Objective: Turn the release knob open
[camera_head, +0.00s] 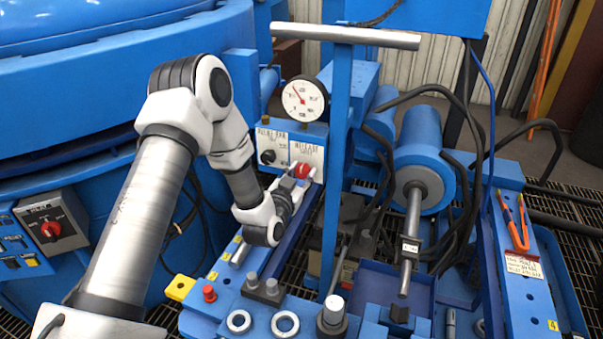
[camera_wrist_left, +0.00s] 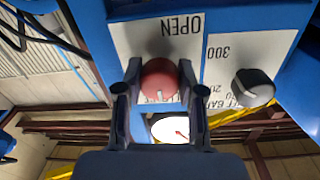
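The red release knob (camera_head: 302,171) sits on the lower right of a small white-faced control panel. In the wrist view the knob (camera_wrist_left: 159,80) lies between the two dark fingers of my left gripper (camera_wrist_left: 159,88), with the upside-down word OPEN above it. The fingers are very close on both sides of the knob; whether they press on it I cannot tell. In the head view my left gripper (camera_head: 296,181) reaches the knob from the front left and hides part of the lower panel. My right gripper is not in view.
A black knob (camera_head: 268,157) is left of the red one, and a round gauge (camera_head: 305,98) stands above. A blue T-handled post (camera_head: 337,150) rises close on the right. Blue fixtures with pegs and rings (camera_head: 285,323) fill the foreground; a blue cylinder (camera_head: 424,160) is further right.

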